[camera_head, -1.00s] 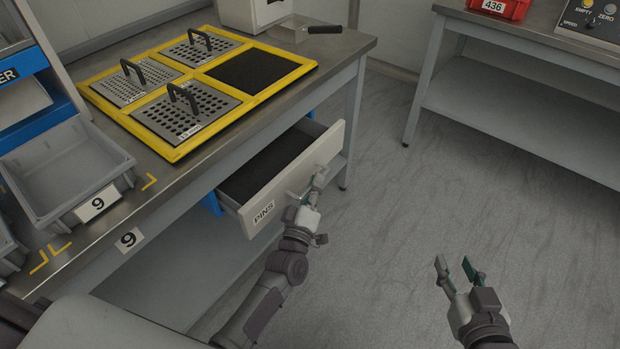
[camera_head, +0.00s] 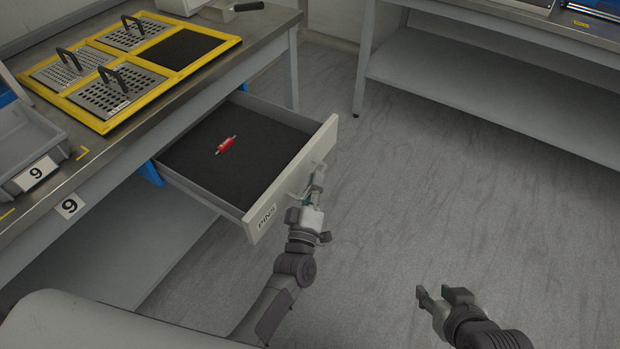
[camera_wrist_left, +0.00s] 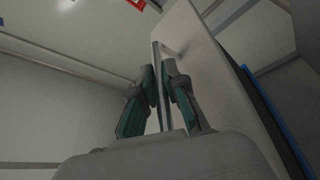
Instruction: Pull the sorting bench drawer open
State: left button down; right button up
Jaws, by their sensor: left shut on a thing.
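The sorting bench drawer (camera_head: 286,186) stands well out from under the bench, its white front labelled PINS. Its dark-lined inside shows, with a red object with thin pale ends lying on the liner (camera_head: 225,145). My left gripper (camera_head: 315,184) is shut on the drawer handle (camera_head: 296,195) at the drawer's front. In the left wrist view the two green-padded fingers (camera_wrist_left: 158,88) close on the thin handle bar (camera_wrist_left: 156,55) beside the white front. My right gripper (camera_head: 438,295) is open and empty over the floor, at the lower right.
The bench top holds a yellow-framed tray (camera_head: 62,102) with perforated plates, and a grey bin (camera_head: 22,150) marked 9. A second bench (camera_head: 480,95) stands at the back right. The floor (camera_head: 400,200) between the benches is clear.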

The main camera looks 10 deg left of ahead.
pick_arm(q)
jog(key=shift+s+d+f, duration=0.1)
jog(key=shift+s+d, duration=0.05)
jog(key=shift+d, duration=0.05)
jog(key=c, duration=1.2)
grip_release()
jog(key=v, duration=1.2)
